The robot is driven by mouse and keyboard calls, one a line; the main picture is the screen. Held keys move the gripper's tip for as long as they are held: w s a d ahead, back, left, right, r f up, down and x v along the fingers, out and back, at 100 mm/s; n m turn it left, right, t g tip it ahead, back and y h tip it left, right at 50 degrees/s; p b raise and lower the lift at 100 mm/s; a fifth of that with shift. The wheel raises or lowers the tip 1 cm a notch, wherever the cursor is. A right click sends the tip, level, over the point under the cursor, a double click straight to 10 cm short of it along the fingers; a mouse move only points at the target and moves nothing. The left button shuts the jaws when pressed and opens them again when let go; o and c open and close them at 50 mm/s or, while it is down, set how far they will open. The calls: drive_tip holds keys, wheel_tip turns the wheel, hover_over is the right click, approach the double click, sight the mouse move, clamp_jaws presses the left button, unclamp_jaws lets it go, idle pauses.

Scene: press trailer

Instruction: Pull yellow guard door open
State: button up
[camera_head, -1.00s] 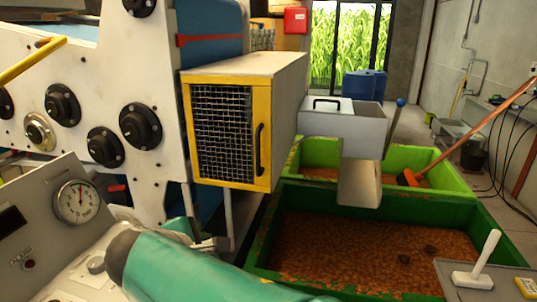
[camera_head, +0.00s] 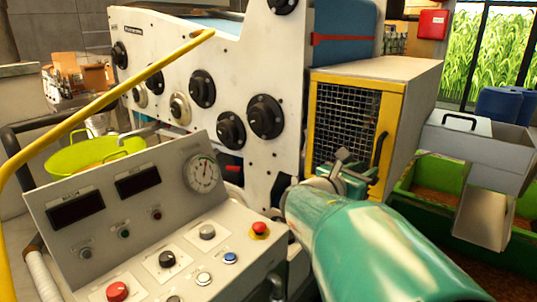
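The yellow guard door (camera_head: 393,112) is a yellow frame around dark wire mesh on the front of a beige box (camera_head: 420,80). It looks shut. Its black upright handle (camera_head: 381,155) is on the right side of the frame. My gripper (camera_head: 352,163), at the end of my teal arm, is in front of the door's lower part, just left of the handle. It covers the lower mesh and the bottom of the frame. I cannot tell whether it touches the door or the handle, or how far its fingers are apart.
A grey control panel (camera_head: 135,232) with gauge and buttons fills the lower left. The white machine side (camera_head: 235,75) with black knobs stands left of the door. A yellow rail (camera_head: 100,100) crosses the left. A metal chute (camera_head: 485,210) and green bin (camera_head: 520,246) are at right.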

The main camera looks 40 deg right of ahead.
sight(375, 163)
drive_tip(key=d, duration=0.6)
drive_tip(key=shift+s+d, duration=0.15)
drive_tip(key=shift+d, duration=0.15)
clamp_jaws()
